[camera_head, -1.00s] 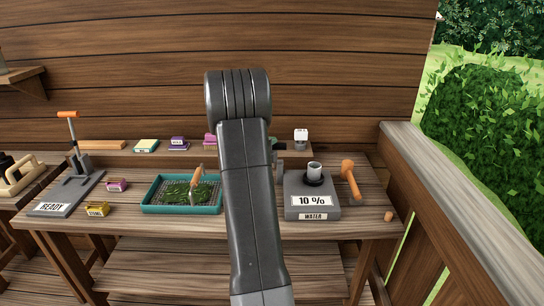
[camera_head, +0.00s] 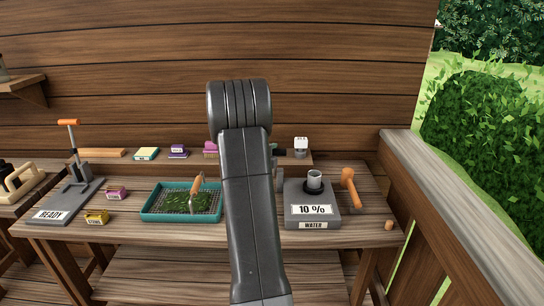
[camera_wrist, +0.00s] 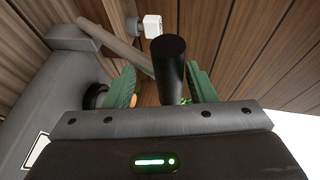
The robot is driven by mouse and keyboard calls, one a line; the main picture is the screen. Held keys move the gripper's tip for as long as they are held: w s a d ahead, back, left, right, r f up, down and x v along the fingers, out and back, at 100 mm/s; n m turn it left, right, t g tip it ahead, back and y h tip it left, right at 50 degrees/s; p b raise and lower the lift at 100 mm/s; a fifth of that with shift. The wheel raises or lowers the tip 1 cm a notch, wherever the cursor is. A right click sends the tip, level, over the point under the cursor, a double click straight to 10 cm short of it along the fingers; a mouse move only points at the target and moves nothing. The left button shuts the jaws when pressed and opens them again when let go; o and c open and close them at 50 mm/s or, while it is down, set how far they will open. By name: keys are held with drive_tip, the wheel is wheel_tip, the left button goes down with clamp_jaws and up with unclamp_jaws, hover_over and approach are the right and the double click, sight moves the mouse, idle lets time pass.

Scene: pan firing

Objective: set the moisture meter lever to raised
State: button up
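The moisture meter (camera_head: 312,195) is a grey box with a "10 %" display, a "WATER" label and a grey cup (camera_head: 314,178) on top. Its grey body (camera_wrist: 45,95) fills the left of the wrist view. There a grey lever bar (camera_wrist: 112,42) runs from a block on the meter towards a black handle (camera_wrist: 170,55). My gripper (camera_wrist: 160,78) is open, its two green fingers apart on either side of the handle. A gap shows on the left; contact on the right cannot be told. In the head view my arm hides the gripper and most of the lever.
An orange knobbed piece (camera_head: 348,176) is right of the meter. A teal tray (camera_head: 150,214) with leaves is to its left. A white-topped item (camera_head: 301,142) stands behind it. A "READY" device (camera_head: 70,198) with an orange-handled lever is far left. A wooden wall closes the back.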

drive_tip(key=shift+s, duration=0.2)
drive_tip(key=b+v, duration=0.3)
drive_tip(key=v, duration=1)
drive_tip(key=shift+s+a, duration=0.2)
drive_tip(key=shift+r, duration=0.15)
